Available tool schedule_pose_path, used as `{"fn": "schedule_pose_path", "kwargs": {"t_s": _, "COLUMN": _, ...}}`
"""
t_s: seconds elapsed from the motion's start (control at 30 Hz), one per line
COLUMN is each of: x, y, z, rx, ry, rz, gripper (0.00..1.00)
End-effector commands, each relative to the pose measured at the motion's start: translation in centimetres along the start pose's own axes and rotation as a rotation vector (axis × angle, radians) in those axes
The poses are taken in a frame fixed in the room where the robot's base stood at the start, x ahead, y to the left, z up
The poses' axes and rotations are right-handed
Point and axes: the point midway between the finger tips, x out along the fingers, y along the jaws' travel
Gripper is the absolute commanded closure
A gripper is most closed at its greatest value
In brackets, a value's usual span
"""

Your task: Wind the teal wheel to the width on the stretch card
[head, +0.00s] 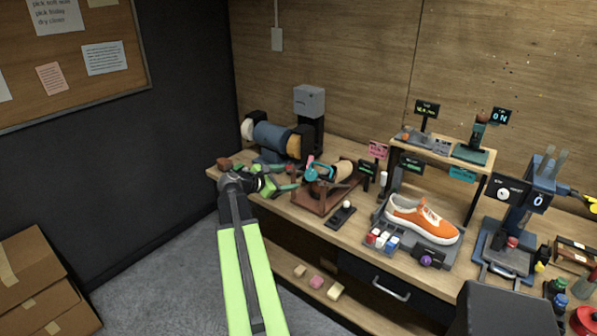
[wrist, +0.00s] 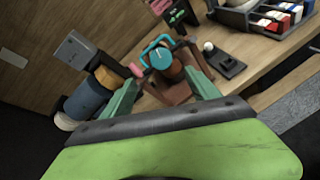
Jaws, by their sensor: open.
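The teal wheel (head: 318,172) is a ring-shaped handle with a pink mark, at the left end of the tan shoe stretcher (head: 343,170) on a brown wooden base (head: 312,203). The wheel also shows in the wrist view (wrist: 148,52), just beyond the fingertips. My gripper (head: 292,178) is open and empty, to the left of the wheel. In the wrist view its two green fingers stand on either side of the wheel's line, and I cannot tell whether they touch it. A pink card (head: 378,150) stands behind the stretcher; its writing is too small to read.
A blue roller machine (head: 272,137) stands behind my gripper at the bench's left. A dark plate with a white knob (head: 343,214) lies right of the stretcher. An orange sneaker (head: 422,220) sits on a grey tray farther right. Small dark display signs stand behind.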

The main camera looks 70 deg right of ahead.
Motion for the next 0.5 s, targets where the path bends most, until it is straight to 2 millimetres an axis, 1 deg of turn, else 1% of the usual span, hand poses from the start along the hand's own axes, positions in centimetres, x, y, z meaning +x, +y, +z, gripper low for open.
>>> {"fn": "schedule_pose_path", "kwargs": {"t_s": 0.03, "x": -1.2, "y": 0.0, "z": 0.3, "rx": 0.0, "ry": 0.0, "rz": 0.001, "gripper": 0.3}}
{"fn": "schedule_pose_path", "kwargs": {"t_s": 0.1, "x": -2.2, "y": 0.0, "z": 0.2, "rx": 0.001, "ry": 0.0, "rz": 0.0, "gripper": 0.3}}
{"fn": "schedule_pose_path", "kwargs": {"t_s": 0.2, "x": -3.0, "y": 0.0, "z": 0.1, "rx": 0.001, "ry": 0.0, "rz": 0.0, "gripper": 0.3}}
{"fn": "schedule_pose_path", "kwargs": {"t_s": 0.3, "x": -3.4, "y": 0.0, "z": 0.0, "rx": 0.001, "ry": 0.0, "rz": -0.001, "gripper": 0.3}}
{"fn": "schedule_pose_path", "kwargs": {"t_s": 0.5, "x": -3.3, "y": 0.0, "z": 0.0, "rx": 0.001, "ry": 0.0, "rz": -0.002, "gripper": 0.3}}
